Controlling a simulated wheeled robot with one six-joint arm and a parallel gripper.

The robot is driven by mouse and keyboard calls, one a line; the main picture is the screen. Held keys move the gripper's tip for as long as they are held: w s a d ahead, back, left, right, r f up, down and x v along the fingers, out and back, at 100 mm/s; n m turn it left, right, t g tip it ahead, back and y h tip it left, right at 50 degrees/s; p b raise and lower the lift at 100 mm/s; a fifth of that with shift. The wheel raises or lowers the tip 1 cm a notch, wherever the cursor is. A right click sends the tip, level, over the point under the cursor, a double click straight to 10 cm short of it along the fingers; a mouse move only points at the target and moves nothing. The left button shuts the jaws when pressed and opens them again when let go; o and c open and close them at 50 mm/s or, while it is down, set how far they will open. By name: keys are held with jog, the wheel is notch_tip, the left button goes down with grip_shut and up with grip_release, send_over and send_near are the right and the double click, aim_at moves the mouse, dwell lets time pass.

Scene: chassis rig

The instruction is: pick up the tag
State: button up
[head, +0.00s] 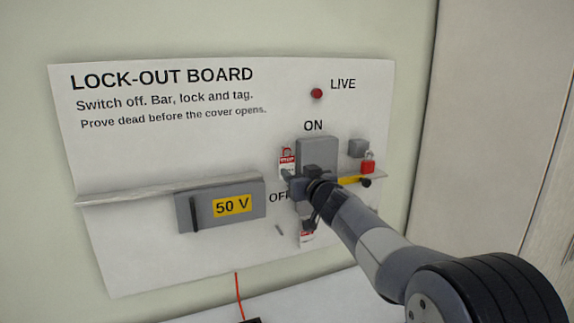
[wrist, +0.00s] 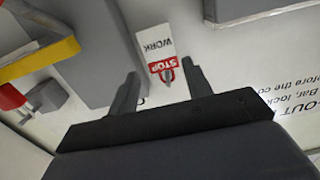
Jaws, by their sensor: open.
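The tag, a white card with a red STOP band and a loop at its top, hangs on the board left of the grey switch box in the head view (head: 287,158). In the wrist view the tag (wrist: 160,44) appears upside down, its red end and loop near the gap between my fingers. My gripper (wrist: 160,76) is open, with one finger on each side of that gap and nothing held. In the head view my gripper (head: 291,180) is at the board, covering the tag's lower part. Whether the fingers touch the board is unclear.
The grey switch box (head: 317,154), yellow bar (head: 352,180) and red padlock (head: 367,166) are to the right. A ledge (head: 130,194) and the 50 V cover (head: 190,213) are to the left.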

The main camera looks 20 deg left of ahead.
aim_at(287, 165)
jog(key=shift+p+x, duration=0.75)
jog(key=shift+x, duration=1.6)
jog(key=shift+s, duration=0.1)
jog(key=c, duration=0.6)
